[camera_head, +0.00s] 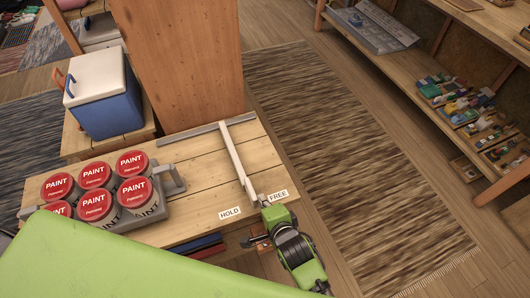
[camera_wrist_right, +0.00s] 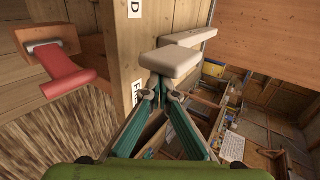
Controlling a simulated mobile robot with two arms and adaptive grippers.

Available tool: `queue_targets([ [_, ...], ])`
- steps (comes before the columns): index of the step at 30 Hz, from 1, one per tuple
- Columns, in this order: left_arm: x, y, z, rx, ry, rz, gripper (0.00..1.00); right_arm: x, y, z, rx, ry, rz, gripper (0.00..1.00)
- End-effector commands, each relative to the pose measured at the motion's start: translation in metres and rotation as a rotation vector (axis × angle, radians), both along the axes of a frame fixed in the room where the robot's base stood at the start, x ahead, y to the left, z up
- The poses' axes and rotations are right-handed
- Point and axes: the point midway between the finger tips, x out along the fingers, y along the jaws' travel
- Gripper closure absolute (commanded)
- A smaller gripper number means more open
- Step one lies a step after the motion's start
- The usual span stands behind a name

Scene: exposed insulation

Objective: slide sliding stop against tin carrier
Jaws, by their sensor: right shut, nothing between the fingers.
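The sliding stop (camera_head: 236,162) is a pale bar lying across the wooden bench, running from a grey rail at the back towards the front edge. The grey tin carrier (camera_head: 157,205) stands on the bench to its left, holding several red-lidded paint tins (camera_head: 95,176). Bare bench separates carrier and stop. My right gripper (camera_head: 262,204) is shut and empty at the stop's near end, by the FREE label. In the right wrist view, its fingertips (camera_wrist_right: 157,90) are close under the stop's pale end block (camera_wrist_right: 172,63); I cannot tell whether they touch. My left gripper is not in view.
The HOLD label (camera_head: 230,213) and FREE label (camera_head: 278,196) lie at the bench's front edge. A red handle (camera_wrist_right: 68,80) sticks out in the wrist view. A blue cooler (camera_head: 103,98) stands behind the carrier. A striped rug (camera_head: 340,150) covers floor to the right.

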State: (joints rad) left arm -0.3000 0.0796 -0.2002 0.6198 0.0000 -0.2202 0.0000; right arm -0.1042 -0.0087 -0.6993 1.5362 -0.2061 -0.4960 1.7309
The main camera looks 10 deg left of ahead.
Motion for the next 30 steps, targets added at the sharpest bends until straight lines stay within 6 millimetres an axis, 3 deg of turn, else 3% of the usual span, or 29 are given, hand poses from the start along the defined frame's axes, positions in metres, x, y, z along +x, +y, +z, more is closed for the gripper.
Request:
queue_targets([
  [16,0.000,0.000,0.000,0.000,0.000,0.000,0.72,-0.006,0.008,0.000,0.001,0.001,0.002,1.00],
  [30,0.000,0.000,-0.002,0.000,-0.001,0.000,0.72,-0.025,0.034,-0.001,0.001,0.003,0.001,1.00],
])
